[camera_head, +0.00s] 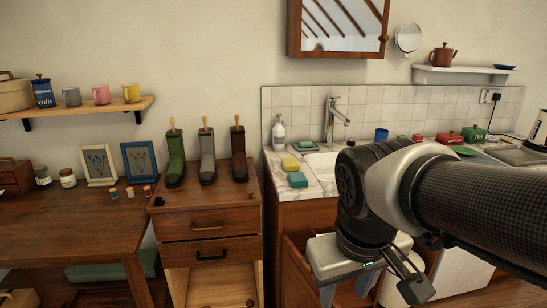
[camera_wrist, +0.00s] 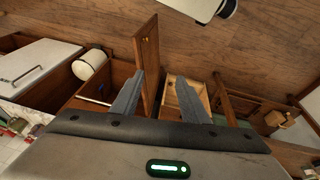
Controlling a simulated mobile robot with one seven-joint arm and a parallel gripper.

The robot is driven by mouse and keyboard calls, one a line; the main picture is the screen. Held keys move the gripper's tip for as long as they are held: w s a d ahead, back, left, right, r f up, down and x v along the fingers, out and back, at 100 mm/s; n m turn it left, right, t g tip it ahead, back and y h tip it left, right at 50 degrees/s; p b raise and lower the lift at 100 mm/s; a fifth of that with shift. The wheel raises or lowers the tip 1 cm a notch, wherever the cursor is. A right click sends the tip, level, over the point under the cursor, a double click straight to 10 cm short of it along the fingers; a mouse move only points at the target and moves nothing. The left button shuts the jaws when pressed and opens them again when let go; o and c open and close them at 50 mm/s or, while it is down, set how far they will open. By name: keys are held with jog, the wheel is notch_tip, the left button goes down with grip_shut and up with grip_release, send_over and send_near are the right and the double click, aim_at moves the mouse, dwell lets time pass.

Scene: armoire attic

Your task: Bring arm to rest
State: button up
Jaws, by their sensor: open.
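My arm reaches in from the right in the head view and bends down in front of the sink cabinet. My gripper (camera_wrist: 156,98) is open in the wrist view, its two grey fingers apart with nothing between them. In the head view only part of the gripper shows, low in front of the open cabinet; my own arm hides the rest. Behind the fingers, the wrist view shows an open wooden cabinet door (camera_wrist: 147,65), an open drawer or compartment (camera_wrist: 187,92) and the wooden floor (camera_wrist: 110,25).
The sink counter (camera_head: 318,188) holds sponges (camera_head: 297,179), a soap bottle (camera_head: 279,133) and several small items. Left of it stand a drawer cabinet (camera_head: 205,205) with three boots on top and a wooden table (camera_head: 75,225). A white bin (camera_wrist: 90,65) stands by the open cabinet.

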notch_tip(320, 180, up, 25)
jog(key=s+d+m+t+p, duration=0.2)
jog(key=s+p, duration=0.1)
jog(key=p, duration=1.9)
jog(key=shift+d+r+m+y+p, duration=0.15)
jog(key=shift+d+m+y+p, duration=0.15)
jog(key=shift+m+p, duration=0.1)
jog(key=shift+r, duration=0.1)
